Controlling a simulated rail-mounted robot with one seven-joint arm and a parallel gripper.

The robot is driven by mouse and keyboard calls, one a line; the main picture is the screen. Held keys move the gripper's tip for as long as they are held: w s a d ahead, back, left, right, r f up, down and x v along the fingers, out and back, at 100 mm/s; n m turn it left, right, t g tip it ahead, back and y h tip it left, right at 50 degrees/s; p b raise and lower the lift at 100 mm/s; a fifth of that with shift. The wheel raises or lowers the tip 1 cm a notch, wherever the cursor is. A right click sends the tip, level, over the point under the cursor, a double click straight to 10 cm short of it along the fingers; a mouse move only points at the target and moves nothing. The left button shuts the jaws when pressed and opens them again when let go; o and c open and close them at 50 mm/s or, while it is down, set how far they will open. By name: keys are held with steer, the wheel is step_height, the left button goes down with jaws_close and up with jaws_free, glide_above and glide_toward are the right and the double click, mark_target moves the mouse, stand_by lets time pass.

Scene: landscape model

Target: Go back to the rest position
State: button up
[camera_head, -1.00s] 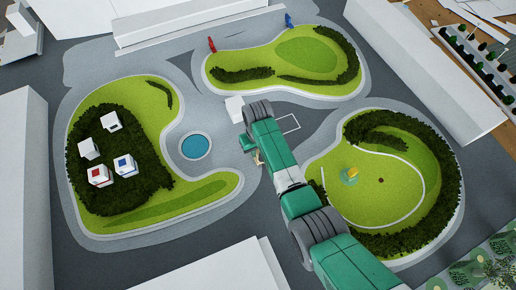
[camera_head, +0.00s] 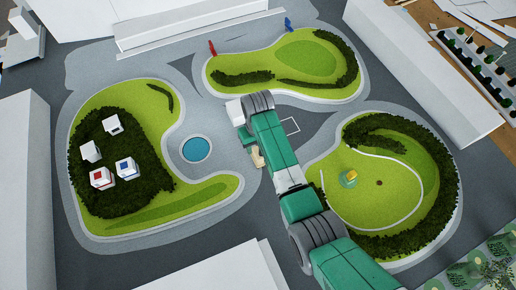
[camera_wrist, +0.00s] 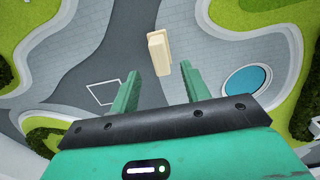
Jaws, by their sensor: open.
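My gripper (camera_head: 246,140) is over the grey paving between the green lawns, partly hidden by my own arm in the head view. In the wrist view its two green fingers (camera_wrist: 160,80) are apart with nothing held. A cream block (camera_wrist: 159,53) is just beyond the fingertips, in line with the gap and apart from both fingers. The block (camera_head: 257,158) also shows in the head view beside my arm, partly covered by it.
A round blue pool (camera_head: 196,149) lies left of the gripper. White cubes (camera_head: 102,178) stand on the left lawn's hedge. A yellow object (camera_head: 351,175) is on the right lawn. Red (camera_head: 212,48) and blue (camera_head: 288,23) figures stand at the back. White buildings (camera_head: 22,190) border the scene.

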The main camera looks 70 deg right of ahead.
steer(key=shift+r, duration=0.9)
